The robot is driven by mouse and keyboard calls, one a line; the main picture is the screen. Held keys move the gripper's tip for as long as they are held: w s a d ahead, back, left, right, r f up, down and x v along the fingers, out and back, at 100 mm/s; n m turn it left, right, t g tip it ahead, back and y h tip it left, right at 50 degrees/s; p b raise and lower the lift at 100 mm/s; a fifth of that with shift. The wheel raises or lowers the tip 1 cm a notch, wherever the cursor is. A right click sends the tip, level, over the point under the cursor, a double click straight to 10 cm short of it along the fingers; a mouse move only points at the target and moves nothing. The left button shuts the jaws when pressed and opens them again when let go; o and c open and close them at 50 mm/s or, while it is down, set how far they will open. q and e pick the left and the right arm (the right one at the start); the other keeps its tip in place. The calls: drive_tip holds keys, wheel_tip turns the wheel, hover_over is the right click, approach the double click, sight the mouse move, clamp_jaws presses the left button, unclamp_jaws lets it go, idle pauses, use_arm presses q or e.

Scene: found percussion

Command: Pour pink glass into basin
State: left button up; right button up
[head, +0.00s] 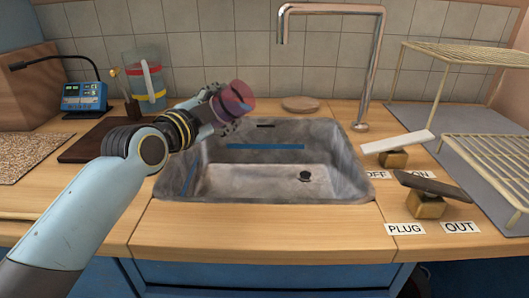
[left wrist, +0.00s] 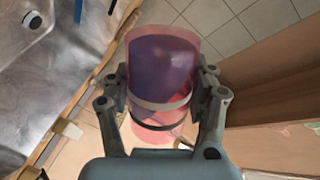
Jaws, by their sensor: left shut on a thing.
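The pink glass (head: 233,102) is see-through with a darker purple-blue content or tint inside. My left gripper (head: 220,108) is shut on it and holds it above the back left corner of the basin. In the left wrist view the glass (left wrist: 162,70) sits between both fingers (left wrist: 165,90), with dark and grey bands around its lower part. In the head view the glass looks tilted. The grey metal basin (head: 225,178) is sunk in the wooden counter, with a blue stripe on its back wall and a dark drain spot. My right gripper is not in view.
A faucet (head: 376,70) rises behind the basin. Two lever blocks stand at the right, a white-topped one (head: 405,143) and a dark-topped one (head: 432,187). A wire rack (head: 490,150) is farther right. A clear pitcher (head: 150,85) and a blue meter (head: 84,97) stand back left.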

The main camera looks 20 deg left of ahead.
use_arm(q)
drive_tip(key=shift+f+m+b, duration=0.5)
drive_tip(key=shift+f+b, duration=0.1)
drive_tip(key=shift+f+m+y+b, duration=0.3)
drive_tip(key=shift+f+m+b, duration=0.8)
drive_tip(key=shift+f+b, duration=0.25)
idle(0.7)
drive_tip(key=shift+d+r+m+p, duration=0.35)
drive_tip(key=shift+d+r+m, duration=0.15)
drive_tip(key=shift+d+m, duration=0.25)
idle(0.6)
drive_tip(key=shift+s+d+r+m+y+p, duration=0.1)
drive_tip(key=shift+d+r+m+y+p, duration=0.2)
drive_tip(key=shift+r+m+p, duration=0.45)
idle(0.9)
